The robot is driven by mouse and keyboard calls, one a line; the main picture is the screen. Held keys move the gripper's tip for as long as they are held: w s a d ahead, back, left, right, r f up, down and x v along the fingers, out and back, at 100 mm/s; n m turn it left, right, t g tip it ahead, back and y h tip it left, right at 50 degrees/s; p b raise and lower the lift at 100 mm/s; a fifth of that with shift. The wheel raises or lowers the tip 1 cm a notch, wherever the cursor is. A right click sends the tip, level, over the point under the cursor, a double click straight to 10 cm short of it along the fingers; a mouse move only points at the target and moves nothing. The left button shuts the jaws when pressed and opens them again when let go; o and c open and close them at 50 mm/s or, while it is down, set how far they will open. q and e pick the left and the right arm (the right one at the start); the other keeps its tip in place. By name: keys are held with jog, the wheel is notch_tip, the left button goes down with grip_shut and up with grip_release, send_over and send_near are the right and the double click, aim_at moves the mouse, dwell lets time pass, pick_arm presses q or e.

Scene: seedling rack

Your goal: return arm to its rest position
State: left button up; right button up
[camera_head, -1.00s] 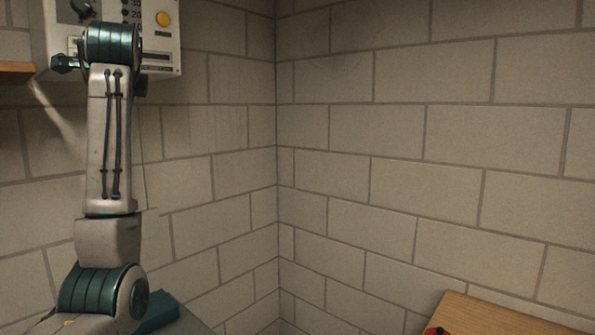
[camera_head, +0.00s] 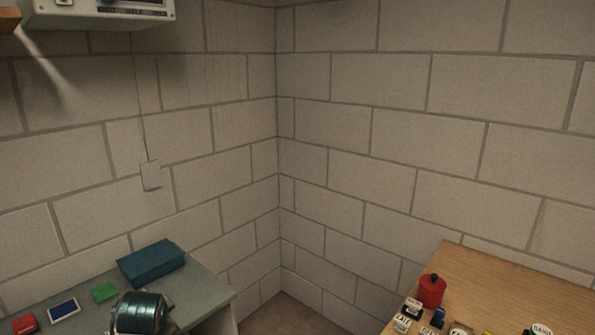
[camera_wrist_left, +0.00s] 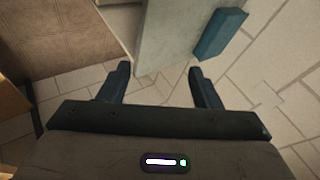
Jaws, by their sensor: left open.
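My left gripper (camera_wrist_left: 158,82) shows in the left wrist view with its two dark fingers spread apart and nothing between them. Beyond the fingers are the grey bench top and the block wall. In the head view only a dark teal joint of my left arm shows low at the left, in front of the grey bench (camera_head: 207,284); the fingers are out of that view. My right gripper is in neither view.
A teal box (camera_head: 152,262) lies on the grey bench, and it also shows in the left wrist view (camera_wrist_left: 220,33). A green block (camera_head: 104,291), a blue pad (camera_head: 63,310) and a red item (camera_head: 24,323) lie nearby. A wooden table (camera_head: 510,285) at right holds a red canister (camera_head: 431,290) and small labelled items.

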pick_arm(q)
jog(key=s+d+f+n+g+h, duration=0.1)
jog(key=s+d+f+n+g, duration=0.15)
jog(key=s+f, duration=1.1)
jog(key=s+d+f+n+g+h, duration=0.15)
jog(key=s+n, duration=0.25)
jog(key=s, duration=1.7)
notch_tip(320, 180, down, 29)
jog(key=a+g, duration=0.1)
jog(key=a, duration=0.1)
jog(key=s+a+f+g, duration=0.1)
jog(key=s+f, duration=1.8)
jog(key=f, duration=0.2)
jog(key=shift+a+g, duration=0.3)
